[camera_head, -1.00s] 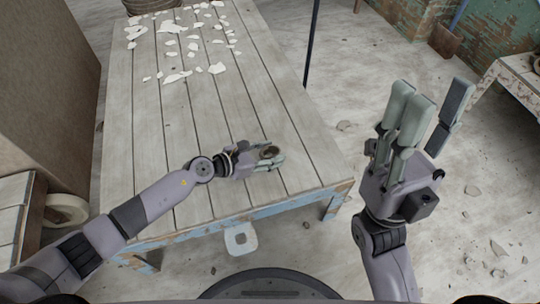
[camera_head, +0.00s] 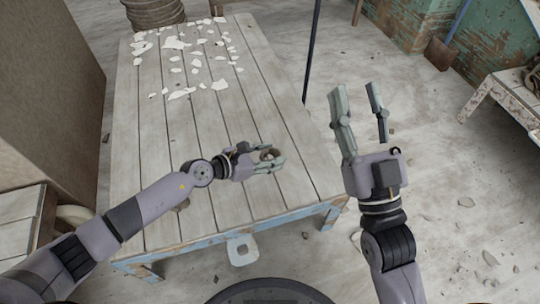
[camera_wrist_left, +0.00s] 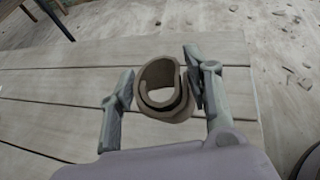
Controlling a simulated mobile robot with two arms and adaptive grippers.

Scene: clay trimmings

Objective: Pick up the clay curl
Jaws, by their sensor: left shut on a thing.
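The clay curl (camera_wrist_left: 163,90) is a brown rolled strip, seen end-on in the left wrist view between the fingers of my left gripper (camera_wrist_left: 160,95). In the head view the curl (camera_head: 267,155) is a small brown spot, partly covered by the fingers. My left gripper (camera_head: 272,160) is shut on the curl, over the near right part of the plank table (camera_head: 200,120). I cannot tell whether the curl touches the table. My right gripper (camera_head: 360,100) is raised off the table's right side, its fingers spread apart, with nothing between them.
Several white flat fragments (camera_head: 175,43) lie across the table's far end. The middle of the tabletop is clear. A brown box-like block (camera_head: 55,80) stands left of the table. A shovel (camera_head: 440,52) and another bench (camera_head: 500,95) stand at right.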

